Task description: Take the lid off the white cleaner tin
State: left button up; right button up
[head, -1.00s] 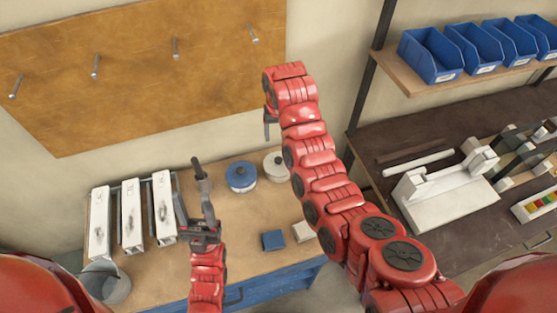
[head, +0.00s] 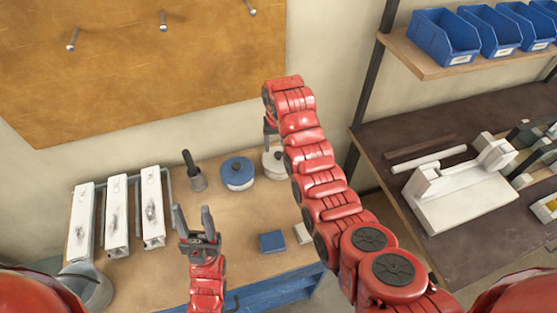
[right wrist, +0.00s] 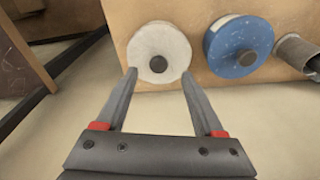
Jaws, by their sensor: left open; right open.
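The white cleaner tin (head: 268,168) stands at the back right of the wooden bench, partly hidden by my right arm. The right wrist view shows its round white lid (right wrist: 145,42) on the tin, with a dark knob (right wrist: 158,64) in the middle. My right gripper (right wrist: 158,74) is open and empty. Its fingertips appear on either side of the knob, overlapping the lid's lower edge in the picture; the gap to the lid cannot be judged. My left gripper (head: 193,212) is open and empty over the bench, left of the tins.
A blue tin (head: 237,174) stands left of the white one, and a grey cup (head: 196,180) holding a dark handle is beyond it. White profiles (head: 116,218) stand at the left. A blue block (head: 272,242) and a pale block (head: 303,233) lie near the front edge.

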aim_at(279, 154)
jog(key=f, duration=0.2)
jog(key=w+f+b, duration=0.1)
jog(key=f, duration=0.2)
jog(key=shift+r, duration=0.1)
grip_shut()
